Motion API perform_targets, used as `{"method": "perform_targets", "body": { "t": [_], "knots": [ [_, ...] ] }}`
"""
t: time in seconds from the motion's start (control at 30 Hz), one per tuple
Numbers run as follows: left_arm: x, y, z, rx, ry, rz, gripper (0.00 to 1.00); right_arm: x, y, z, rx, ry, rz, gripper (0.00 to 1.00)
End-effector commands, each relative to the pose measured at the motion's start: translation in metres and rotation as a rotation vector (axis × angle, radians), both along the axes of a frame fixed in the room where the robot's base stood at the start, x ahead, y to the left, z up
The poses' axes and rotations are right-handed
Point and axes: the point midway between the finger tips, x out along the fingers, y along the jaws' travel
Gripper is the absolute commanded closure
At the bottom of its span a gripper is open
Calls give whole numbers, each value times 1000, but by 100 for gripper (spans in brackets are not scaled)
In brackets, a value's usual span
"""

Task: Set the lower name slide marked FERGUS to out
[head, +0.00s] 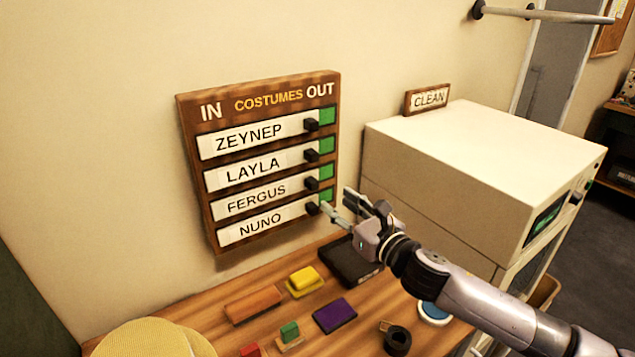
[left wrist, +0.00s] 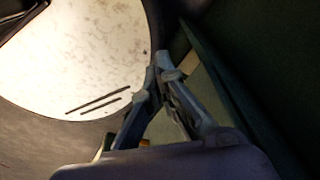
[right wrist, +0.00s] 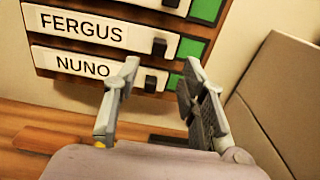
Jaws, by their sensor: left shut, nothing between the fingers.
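The FERGUS slide (head: 257,199) is a white name strip, third down on the wooden board (head: 225,243), with NUNO below it. Its black knob (head: 312,184) is at the strip's right end. Green (head: 326,195) shows to the right of the knob, under OUT. My right gripper (head: 337,199) is open near the board's lower right corner. In the right wrist view, the FERGUS knob (right wrist: 159,47) appears just above the gap between the fingertips, and the NUNO knob (right wrist: 151,81) appears in that gap. Contact cannot be told. My left gripper (left wrist: 160,68) is shut and empty, away from the board.
A cream machine (head: 480,150) with a CLEAN sign (head: 429,97) stands right of the board. The wooden table (head: 205,308) below holds a dark tray (head: 350,263), a purple block (head: 334,316), a yellow block (head: 304,279) and other small items. A round yellow thing (head: 145,340) lies front left.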

Motion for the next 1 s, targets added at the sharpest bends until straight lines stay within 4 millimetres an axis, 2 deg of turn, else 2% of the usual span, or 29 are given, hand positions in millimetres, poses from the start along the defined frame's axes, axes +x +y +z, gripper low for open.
{"method": "perform_targets", "body": {
  "t": [0.2, 0.4, 0.6, 0.93, 1.0],
  "knots": [
    [16, 0, 11, -1, -22, 1, 100, 37, 26, 2, 2, 1, 0, 62],
    [16, 0, 14, -1, -23, 1, 100, 62, 42, 1, 2, 1, 0, 62],
    [14, 0, 16, 0, -19, 1, 100, 74, 50, 0, 0, 0, 0, 62],
    [9, 0, 15, 0, -12, 1, 100, 76, 51, 0, 0, 0, 0, 62],
    [9, 0, 15, -1, -12, 1, 100, 75, 50, 0, 0, 0, 0, 66]
  ]
}}
